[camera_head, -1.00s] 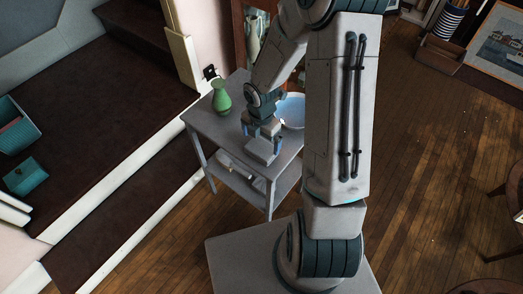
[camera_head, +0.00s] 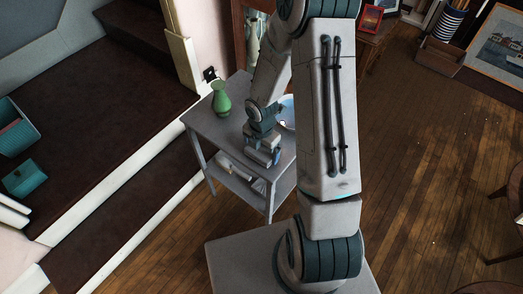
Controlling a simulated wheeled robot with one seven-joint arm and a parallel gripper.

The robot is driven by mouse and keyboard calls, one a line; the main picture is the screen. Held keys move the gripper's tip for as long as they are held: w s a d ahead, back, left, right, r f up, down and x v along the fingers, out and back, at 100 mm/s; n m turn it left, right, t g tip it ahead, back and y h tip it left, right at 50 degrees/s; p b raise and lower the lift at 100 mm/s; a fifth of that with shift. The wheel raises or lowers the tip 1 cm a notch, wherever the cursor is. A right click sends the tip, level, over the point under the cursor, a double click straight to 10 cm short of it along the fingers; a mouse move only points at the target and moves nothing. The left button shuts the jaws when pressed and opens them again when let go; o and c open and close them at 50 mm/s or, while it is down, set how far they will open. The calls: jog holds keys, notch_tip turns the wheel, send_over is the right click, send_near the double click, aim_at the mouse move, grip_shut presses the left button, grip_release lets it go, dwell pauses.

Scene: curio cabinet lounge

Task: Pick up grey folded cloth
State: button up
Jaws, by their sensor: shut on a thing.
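The grey folded cloth (camera_head: 260,158) is a small pale block near the front edge of the grey side table (camera_head: 205,125). My gripper (camera_head: 264,149) points down over the table and is shut on the cloth. The fingers cover part of the cloth's upper side. I cannot tell whether the cloth still touches the tabletop.
A green vase (camera_head: 221,99) stands at the table's back left. A pale blue bowl (camera_head: 287,112) sits behind my gripper, partly hidden by my arm. Items lie on the lower shelf (camera_head: 235,184). A raised dark step is left; open wooden floor is right.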

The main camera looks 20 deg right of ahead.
jog(key=shift+r, duration=0.55)
jog(key=r, duration=0.2)
jog(key=d+r, duration=0.1)
jog(key=shift+w+d+r+p, duration=0.1)
jog(key=shift+w+r+p, duration=0.1)
jog(key=shift+r+p, duration=0.2)
jog(key=w+d+r+p, duration=0.1)
jog(key=w+d+r, duration=0.2)
jog(key=d+r, duration=0.3)
jog(key=d, duration=0.4)
jog(key=shift+w, duration=0.1)
jog(key=o, duration=0.3)
jog(key=shift+c, duration=1)
jog(key=shift+a, duration=0.1)
